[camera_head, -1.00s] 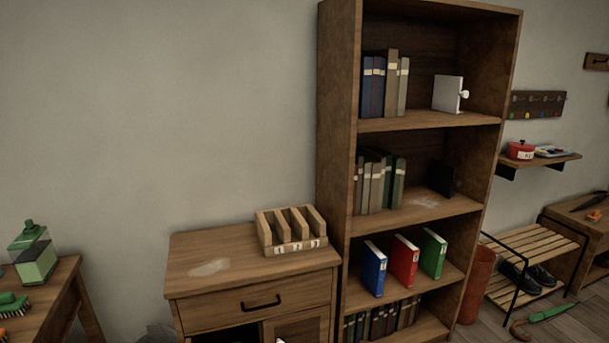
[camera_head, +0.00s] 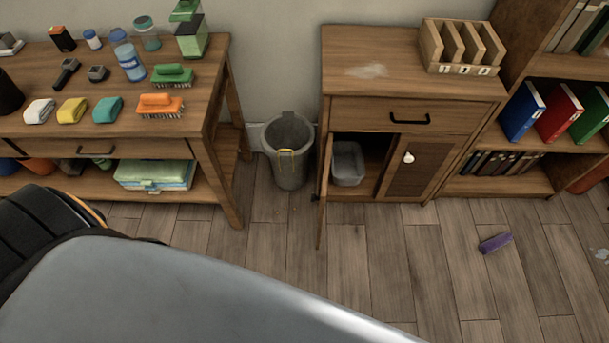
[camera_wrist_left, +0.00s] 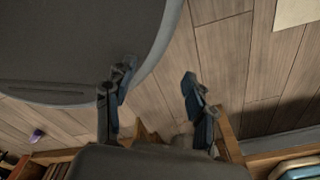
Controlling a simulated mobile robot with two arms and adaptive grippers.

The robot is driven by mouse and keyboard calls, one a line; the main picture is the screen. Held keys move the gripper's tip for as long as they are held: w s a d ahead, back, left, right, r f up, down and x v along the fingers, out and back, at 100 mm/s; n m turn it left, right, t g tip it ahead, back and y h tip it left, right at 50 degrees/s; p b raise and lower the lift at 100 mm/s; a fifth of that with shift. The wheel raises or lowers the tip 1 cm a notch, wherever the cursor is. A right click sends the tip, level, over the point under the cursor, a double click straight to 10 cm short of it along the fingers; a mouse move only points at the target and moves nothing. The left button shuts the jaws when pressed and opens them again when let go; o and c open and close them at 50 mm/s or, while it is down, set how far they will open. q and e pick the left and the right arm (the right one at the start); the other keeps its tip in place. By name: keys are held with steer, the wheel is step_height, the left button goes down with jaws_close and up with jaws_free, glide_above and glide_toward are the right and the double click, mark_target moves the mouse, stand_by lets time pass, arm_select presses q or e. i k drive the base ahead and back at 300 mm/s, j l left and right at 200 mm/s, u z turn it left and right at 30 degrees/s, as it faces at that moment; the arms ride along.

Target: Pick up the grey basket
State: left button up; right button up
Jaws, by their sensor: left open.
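A small grey basket (camera_head: 347,163) sits inside the open left compartment of the wooden cabinet (camera_head: 413,75), at the centre of the head view. The cabinet's left door (camera_head: 323,190) stands swung open toward the room. My left gripper (camera_wrist_left: 155,78) is open and empty in the left wrist view, above the plank floor. The basket cannot be made out in that view, and the gripper does not show in the head view. My right gripper is in neither view.
A tall grey bin (camera_head: 288,150) with a yellow mark stands left of the cabinet. A workbench (camera_head: 150,75) with brushes and sponges is farther left, a bookshelf (camera_head: 500,180) right.

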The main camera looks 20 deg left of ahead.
mark_target(348, 162)
steer(key=j+z, duration=0.2)
steer(key=j, duration=1.2)
steer(key=i+j, duration=0.15)
steer(key=i, duration=0.35)
